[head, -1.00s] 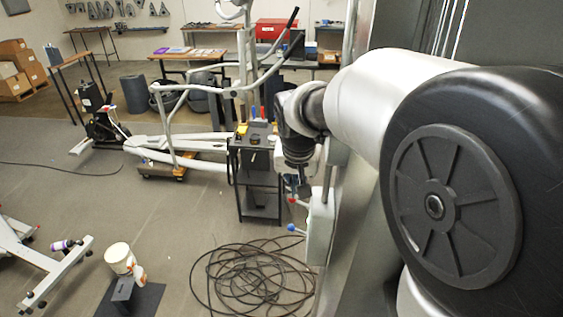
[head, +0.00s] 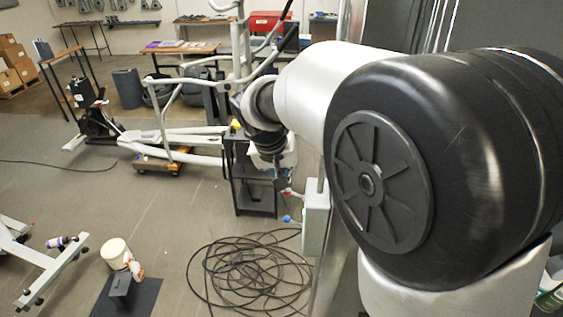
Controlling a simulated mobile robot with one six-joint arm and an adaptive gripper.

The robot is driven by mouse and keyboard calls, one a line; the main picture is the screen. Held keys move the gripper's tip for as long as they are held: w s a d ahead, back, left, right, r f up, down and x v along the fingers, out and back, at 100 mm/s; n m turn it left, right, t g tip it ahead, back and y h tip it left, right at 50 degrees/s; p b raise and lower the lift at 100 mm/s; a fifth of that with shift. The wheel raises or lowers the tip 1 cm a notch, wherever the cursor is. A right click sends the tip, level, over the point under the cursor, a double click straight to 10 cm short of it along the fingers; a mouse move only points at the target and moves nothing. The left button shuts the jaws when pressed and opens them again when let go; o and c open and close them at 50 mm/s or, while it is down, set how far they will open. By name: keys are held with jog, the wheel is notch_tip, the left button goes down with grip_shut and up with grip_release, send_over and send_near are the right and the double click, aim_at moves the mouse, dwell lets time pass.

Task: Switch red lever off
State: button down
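The red lever (head: 288,192) is a small red-tipped handle on the left side of a pale wall box (head: 315,218). A blue-tipped lever (head: 287,219) sticks out below it on the same box. My gripper (head: 280,180) is small and dark in this view, at the end of my arm. It appears just above and left of the red lever, very close to it in the picture. I cannot tell whether they touch. The finger opening is too small to make out, and part of the red lever's stem is hard to see.
A dark cart (head: 256,195) stands behind my gripper, with an elliptical machine (head: 190,140) beyond it. A coiled black cable (head: 250,272) lies on the floor below the box. A white bucket (head: 115,252) stands at the lower left. Open floor lies left of the coil.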

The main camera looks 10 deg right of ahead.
jog(key=f+h, duration=0.1)
jog(key=a+f+g+h+b, duration=0.1)
jog(key=h, duration=0.1)
jog(key=w+a+f+n+h+b, duration=0.1)
jog(key=h, duration=0.1)
jog(key=shift+a, duration=0.15)
jog(key=shift+s+d, duration=0.2)
jog(key=shift+d, duration=0.05)
jog(key=shift+s+d+r, duration=0.2)
jog(key=shift+d+r, duration=0.15)
jog(key=shift+d, duration=0.15)
dwell(0.4)
